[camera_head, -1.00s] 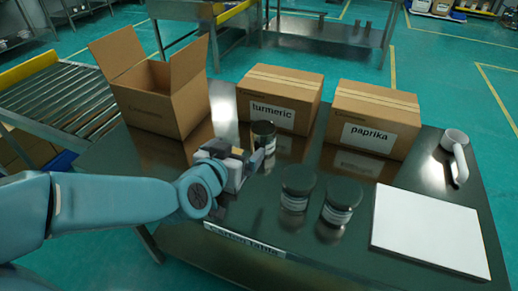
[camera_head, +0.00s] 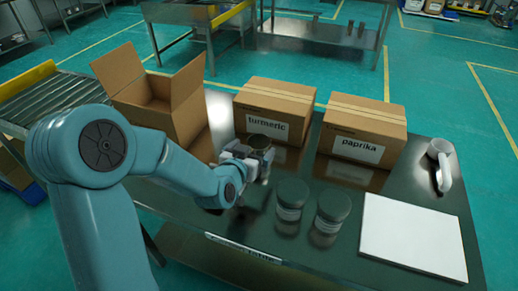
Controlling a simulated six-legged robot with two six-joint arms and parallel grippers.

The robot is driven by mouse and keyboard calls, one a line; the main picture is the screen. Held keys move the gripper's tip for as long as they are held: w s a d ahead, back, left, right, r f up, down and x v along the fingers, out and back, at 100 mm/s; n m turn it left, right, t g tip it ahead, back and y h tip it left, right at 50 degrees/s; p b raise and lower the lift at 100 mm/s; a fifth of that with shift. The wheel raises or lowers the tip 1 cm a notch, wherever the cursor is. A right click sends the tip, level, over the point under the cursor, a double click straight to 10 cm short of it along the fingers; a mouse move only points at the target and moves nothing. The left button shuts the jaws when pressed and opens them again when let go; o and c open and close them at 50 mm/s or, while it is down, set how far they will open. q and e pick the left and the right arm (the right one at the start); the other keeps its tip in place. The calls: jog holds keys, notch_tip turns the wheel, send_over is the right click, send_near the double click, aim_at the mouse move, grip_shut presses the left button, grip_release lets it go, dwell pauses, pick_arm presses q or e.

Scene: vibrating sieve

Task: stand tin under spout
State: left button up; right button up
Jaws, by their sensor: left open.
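A dark-topped tin (camera_head: 259,142) stands on the dark table, in front of the turmeric carton. My left gripper (camera_head: 260,164) is open right at this tin. Its fingers hide the tin's lower part, and I cannot tell whether they touch it. Two more tins with dark lids and pale labels stand upright nearer the front, a left one (camera_head: 291,196) and a right one (camera_head: 332,208). No spout or sieve is recognisable in the view. My right gripper is not in view.
An open carton (camera_head: 190,98) stands at the table's left. Closed turmeric (camera_head: 284,98) and paprika (camera_head: 375,125) cartons line the back. A white board (camera_head: 412,238) lies front right, with a white handled scoop or cup (camera_head: 441,160) behind it.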

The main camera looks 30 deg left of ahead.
aim_at(263, 139)
pick_arm(q)
jog(key=x, duration=0.6)
jog(key=shift+f, duration=0.3)
jog(key=shift+s, duration=0.1)
jog(key=c, duration=1)
jog(key=shift+c, duration=0.5)
jog(key=shift+r, duration=0.15)
